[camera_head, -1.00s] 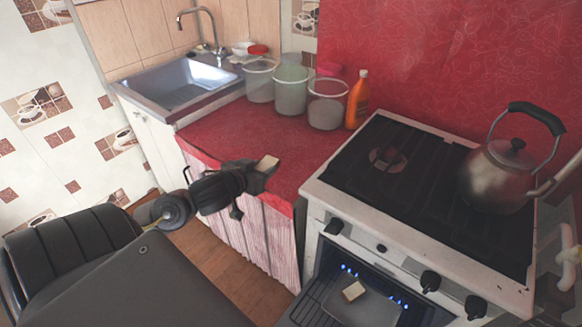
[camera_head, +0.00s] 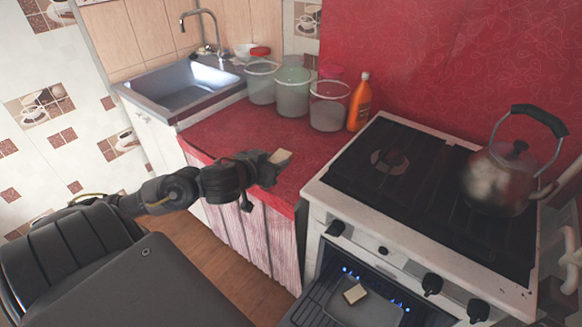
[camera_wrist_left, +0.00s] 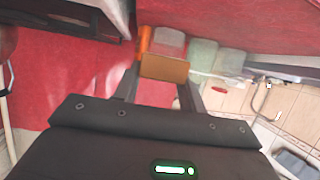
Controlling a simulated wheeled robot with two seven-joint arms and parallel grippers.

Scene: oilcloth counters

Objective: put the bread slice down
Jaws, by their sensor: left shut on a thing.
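My left gripper (camera_head: 268,162) is shut on a pale bread slice (camera_head: 280,157) over the front part of the red counter (camera_head: 228,130). In the left wrist view the slice (camera_wrist_left: 164,68) shows as a tan rectangle between the two fingers of my left gripper (camera_wrist_left: 162,75). I cannot tell from the head view how far the slice is above the counter. A second bread slice (camera_head: 355,293) lies on a tray (camera_head: 366,312) in the open, lit oven. My right gripper is not in view.
Several clear containers (camera_head: 293,92) and an orange bottle (camera_head: 359,103) stand at the back of the counter. The stove (camera_head: 345,205) with a kettle (camera_head: 497,180) is to the right, the sink (camera_head: 180,88) at the back left. The counter's middle is clear.

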